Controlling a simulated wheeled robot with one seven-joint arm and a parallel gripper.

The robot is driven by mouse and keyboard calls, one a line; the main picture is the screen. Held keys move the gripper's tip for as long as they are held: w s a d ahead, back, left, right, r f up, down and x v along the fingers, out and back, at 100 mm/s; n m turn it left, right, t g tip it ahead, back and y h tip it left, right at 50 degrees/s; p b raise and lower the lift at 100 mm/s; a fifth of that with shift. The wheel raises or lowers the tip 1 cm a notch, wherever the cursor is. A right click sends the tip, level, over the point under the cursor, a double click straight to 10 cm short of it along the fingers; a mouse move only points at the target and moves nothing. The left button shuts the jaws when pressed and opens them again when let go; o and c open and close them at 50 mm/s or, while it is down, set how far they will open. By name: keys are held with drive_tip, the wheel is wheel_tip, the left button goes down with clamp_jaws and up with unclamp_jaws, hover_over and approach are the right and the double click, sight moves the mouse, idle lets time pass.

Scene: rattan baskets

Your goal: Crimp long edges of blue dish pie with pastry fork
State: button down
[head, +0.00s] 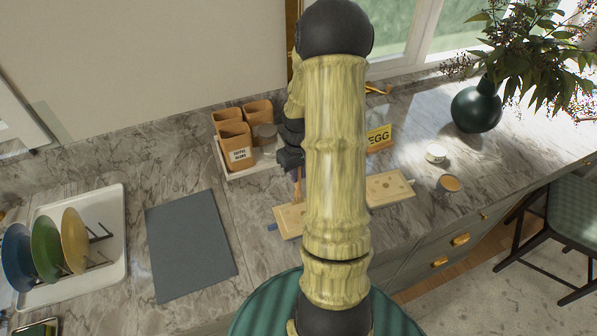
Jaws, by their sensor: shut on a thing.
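The pie in the blue dish (287,222) lies on the counter, partly hidden behind my arm. Its pale top shows, with a bit of blue at its left end. My gripper (291,160) is dark and sits above and behind this pie, partly covered by my arm. It is shut on a thin brown thing (297,186), apparently the pastry fork, pointing down towards the pie's far side. I cannot tell whether its tip touches the crust. A second pale pie (390,189) lies to the right of my arm.
An EGG card (379,138) stands behind the second pie. Small cups (449,184) and a green vase (477,108) are to the right. Brown canisters (236,140) stand back left. A grey mat (190,246) lies bare beside a plate rack tray (112,205).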

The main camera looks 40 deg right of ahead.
drive_tip(key=shift+r+p, duration=2.45)
drive_tip(key=shift+r, duration=0.9)
drive_tip(key=shift+f, duration=0.1)
